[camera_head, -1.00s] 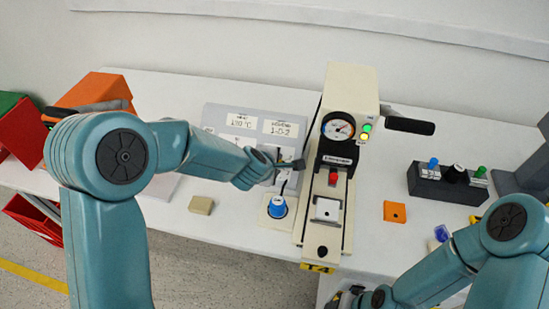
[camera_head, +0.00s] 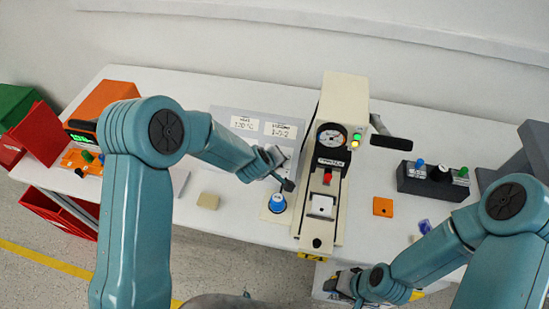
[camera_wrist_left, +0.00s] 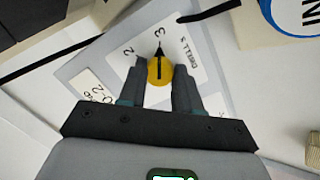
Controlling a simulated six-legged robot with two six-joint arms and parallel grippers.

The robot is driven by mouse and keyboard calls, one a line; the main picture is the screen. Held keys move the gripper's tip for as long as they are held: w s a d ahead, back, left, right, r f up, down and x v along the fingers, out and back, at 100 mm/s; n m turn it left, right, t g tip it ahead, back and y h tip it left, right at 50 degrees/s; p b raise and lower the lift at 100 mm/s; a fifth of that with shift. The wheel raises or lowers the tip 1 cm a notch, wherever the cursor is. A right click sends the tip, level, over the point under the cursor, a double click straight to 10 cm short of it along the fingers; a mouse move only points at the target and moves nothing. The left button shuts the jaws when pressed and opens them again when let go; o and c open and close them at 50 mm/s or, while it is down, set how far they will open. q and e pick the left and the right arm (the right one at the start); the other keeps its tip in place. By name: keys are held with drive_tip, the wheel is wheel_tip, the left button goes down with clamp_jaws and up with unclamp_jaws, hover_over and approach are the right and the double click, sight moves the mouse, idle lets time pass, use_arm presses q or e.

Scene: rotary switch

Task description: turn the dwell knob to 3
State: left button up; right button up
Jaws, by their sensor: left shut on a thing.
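The dwell knob (camera_wrist_left: 160,70) is yellow with a black pointer and sits on a plate marked "DWELL S" in the left wrist view. Its pointer is directed at the printed 3; the 2 is to the left of it. My left gripper (camera_wrist_left: 157,88) is shut on the knob, one finger on each side. In the head view my left gripper (camera_head: 283,178) is by the press's left side and hides the knob. My right gripper (camera_head: 343,284) is low at the table's front edge, away from the knob; its jaws are too small to read.
A blue knob (camera_head: 277,203) is just below my left gripper. The cream press (camera_head: 342,95) with a gauge stands to the right. A grey panel with labels (camera_head: 258,127) is behind. A tan block (camera_head: 208,201) and an orange plate (camera_head: 383,207) lie on the white table.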

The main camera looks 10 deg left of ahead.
idle(0.3)
use_arm(q)
drive_tip(key=o, duration=1)
drive_tip(key=shift+o, duration=0.2)
drive_tip(key=shift+s+r, duration=0.1)
drive_tip(key=shift+s+r, duration=0.2)
drive_tip(key=shift+r, duration=0.15)
drive_tip(key=p+v, duration=0.2)
drive_tip(key=v, duration=1.3)
drive_tip(key=shift+s, duration=0.2)
drive_tip(key=shift+s+a, duration=0.1)
